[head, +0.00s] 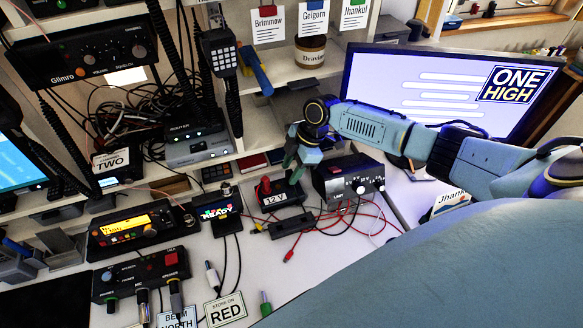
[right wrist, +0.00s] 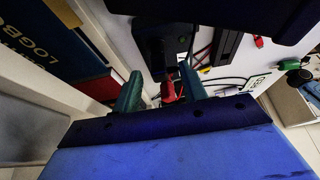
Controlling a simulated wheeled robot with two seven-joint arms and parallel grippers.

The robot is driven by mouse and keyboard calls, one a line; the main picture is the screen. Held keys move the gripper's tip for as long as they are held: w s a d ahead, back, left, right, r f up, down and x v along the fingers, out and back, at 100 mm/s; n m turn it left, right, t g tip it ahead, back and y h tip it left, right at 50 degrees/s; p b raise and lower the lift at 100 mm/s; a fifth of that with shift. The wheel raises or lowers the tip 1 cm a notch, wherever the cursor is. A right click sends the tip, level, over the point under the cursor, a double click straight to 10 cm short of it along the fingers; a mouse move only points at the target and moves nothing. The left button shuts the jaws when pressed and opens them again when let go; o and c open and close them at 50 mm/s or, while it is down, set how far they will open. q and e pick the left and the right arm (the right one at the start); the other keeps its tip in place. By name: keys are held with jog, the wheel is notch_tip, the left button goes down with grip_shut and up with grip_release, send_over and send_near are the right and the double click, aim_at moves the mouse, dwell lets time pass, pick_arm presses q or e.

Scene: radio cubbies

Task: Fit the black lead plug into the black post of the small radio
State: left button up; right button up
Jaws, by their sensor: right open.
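My right gripper (head: 292,160) reaches in from the right in the head view, fingers pointing down behind the small black box marked 12 V (head: 282,197). In the right wrist view its two green fingers (right wrist: 160,84) are apart, with a red piece (right wrist: 171,90) showing between or beyond them; I cannot tell whether they touch it. The 12 V box carries a red post (head: 265,185); its black post is not clear. Red and black leads (head: 345,220) lie in front of the grey knobbed unit. My left gripper is not in view.
A black bar-shaped box (head: 291,225) lies in front. A lit READY display (head: 219,212) and a yellow-screen radio (head: 131,231) stand left. Shelf cubbies rise behind, and a monitor (head: 440,90) stands behind my arm.

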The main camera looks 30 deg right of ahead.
jog(key=v, duration=0.7)
dwell(0.5)
